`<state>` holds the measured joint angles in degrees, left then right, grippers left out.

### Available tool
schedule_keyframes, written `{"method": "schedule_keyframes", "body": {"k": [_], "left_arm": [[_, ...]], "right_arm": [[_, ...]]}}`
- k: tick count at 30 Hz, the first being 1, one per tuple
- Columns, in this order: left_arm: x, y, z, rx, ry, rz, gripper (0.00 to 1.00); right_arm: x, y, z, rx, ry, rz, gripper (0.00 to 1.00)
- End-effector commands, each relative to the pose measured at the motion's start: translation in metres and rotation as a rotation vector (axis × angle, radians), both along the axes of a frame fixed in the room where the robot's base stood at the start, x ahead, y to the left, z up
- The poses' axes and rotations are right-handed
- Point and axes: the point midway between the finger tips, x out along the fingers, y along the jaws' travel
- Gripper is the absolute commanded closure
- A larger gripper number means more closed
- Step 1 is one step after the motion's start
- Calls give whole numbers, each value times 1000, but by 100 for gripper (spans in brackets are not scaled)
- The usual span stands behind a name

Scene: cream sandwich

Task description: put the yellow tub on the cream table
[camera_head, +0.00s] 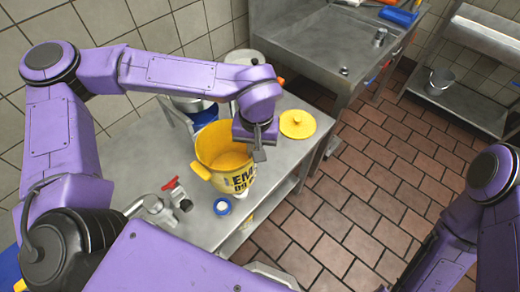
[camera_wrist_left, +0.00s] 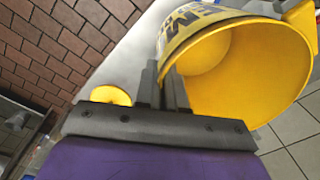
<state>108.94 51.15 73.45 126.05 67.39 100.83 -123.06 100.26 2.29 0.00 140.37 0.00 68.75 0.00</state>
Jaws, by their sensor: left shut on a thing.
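The yellow tub (camera_head: 212,147), with dark lettering on its side and an open, empty-looking top, is at the front edge of a grey steel table (camera_head: 285,160). It also shows large in the wrist view (camera_wrist_left: 240,65). My left gripper (camera_head: 259,154) is at the tub's right rim, and its fingers (camera_wrist_left: 165,88) are shut on the rim in the wrist view. I cannot tell whether the tub's base touches the table. No cream-coloured table shows. My right arm is at the right edge of the head view; its gripper is not visible.
A yellow lid (camera_head: 298,124) lies on the table right of the tub. A blue-and-white roll (camera_head: 222,206) and a red-handled valve (camera_head: 172,186) are in front. Pots stand behind. A steel sink (camera_head: 320,45) is at the back; tiled floor (camera_head: 370,170) is clear at right.

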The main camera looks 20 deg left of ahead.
Motion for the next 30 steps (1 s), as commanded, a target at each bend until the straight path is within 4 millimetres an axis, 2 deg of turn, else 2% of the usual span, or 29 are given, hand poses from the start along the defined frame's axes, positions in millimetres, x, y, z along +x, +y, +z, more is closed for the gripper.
{"method": "schedule_keyframes", "body": {"k": [8,9,15,20,25,30], "left_arm": [[70,-3,-27,2,4,8,100],[77,-3,-35,2,5,9,100],[106,-4,-72,1,4,9,100],[119,-4,-87,0,2,10,100],[121,-4,-115,1,3,10,100],[122,-4,-121,2,-2,10,100]], "right_arm": [[0,0,26,0,0,0,57],[0,0,28,0,0,0,57],[0,0,39,0,0,0,57],[0,0,43,0,0,0,57],[0,0,50,0,0,0,57],[0,0,49,0,0,0,57]]}}
